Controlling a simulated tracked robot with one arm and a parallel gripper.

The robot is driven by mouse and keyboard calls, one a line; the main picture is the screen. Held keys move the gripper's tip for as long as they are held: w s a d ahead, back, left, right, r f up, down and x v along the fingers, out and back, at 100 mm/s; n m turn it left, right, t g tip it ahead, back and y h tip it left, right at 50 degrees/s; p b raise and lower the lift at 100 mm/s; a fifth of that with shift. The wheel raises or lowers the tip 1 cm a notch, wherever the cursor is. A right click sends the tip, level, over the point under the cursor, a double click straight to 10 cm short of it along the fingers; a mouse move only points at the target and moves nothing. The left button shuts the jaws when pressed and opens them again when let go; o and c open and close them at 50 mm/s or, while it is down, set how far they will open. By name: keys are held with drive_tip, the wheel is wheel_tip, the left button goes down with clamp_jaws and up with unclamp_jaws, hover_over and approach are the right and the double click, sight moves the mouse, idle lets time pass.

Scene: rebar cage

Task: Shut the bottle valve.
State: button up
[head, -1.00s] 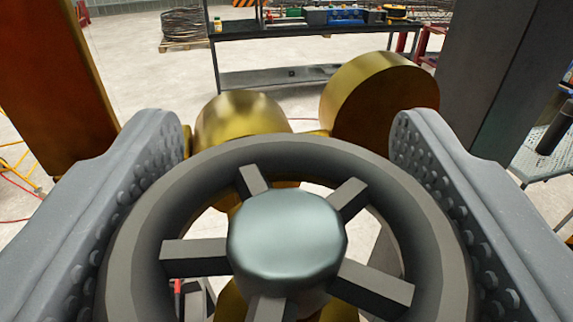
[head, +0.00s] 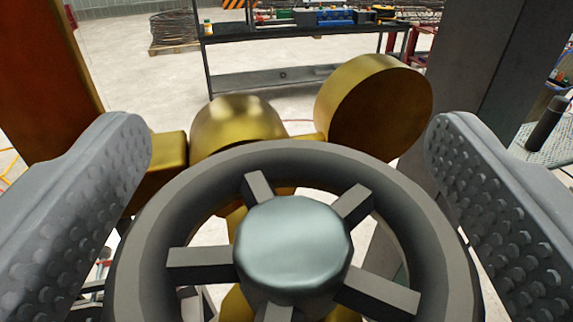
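The bottle valve's grey handwheel (head: 313,152) fills the lower middle of the head view. It has several spokes and a pale round hub (head: 292,248). Brass valve parts (head: 372,108) show behind and below the wheel. My gripper (head: 290,150) has its two studded grey fingers spread on the left and right of the wheel. Gaps show between the finger pads and the rim, so it is open and holds nothing. The lower edge of the wheel is cut off by the frame.
An orange-brown column (head: 50,80) stands close on the left and a dark grey column (head: 490,75) on the right. A black workbench (head: 290,83) with tools stands farther back. A grey mesh surface with a dark cylinder (head: 547,124) is at the far right.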

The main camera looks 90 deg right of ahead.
sight(409, 178)
idle(0.4)
drive_tip(key=shift+r, duration=1.7)
drive_tip(key=shift+s+r+b, duration=0.1)
drive_tip(key=shift+s+b, duration=0.55)
drive_tip(key=shift+b, duration=0.05)
drive_tip(key=shift+s+a+b, duration=0.1)
drive_tip(key=shift+s+b, duration=0.55)
drive_tip(key=shift+s, duration=0.1)
drive_tip(key=s+r+b, duration=0.1)
drive_tip(key=s+b, duration=0.9)
drive_tip(key=s, duration=0.3)
drive_tip(key=shift+a+b, duration=0.15)
drive_tip(key=shift+b, duration=0.15)
drive_tip(key=shift+s+r, duration=0.1)
drive_tip(key=shift+r, duration=0.05)
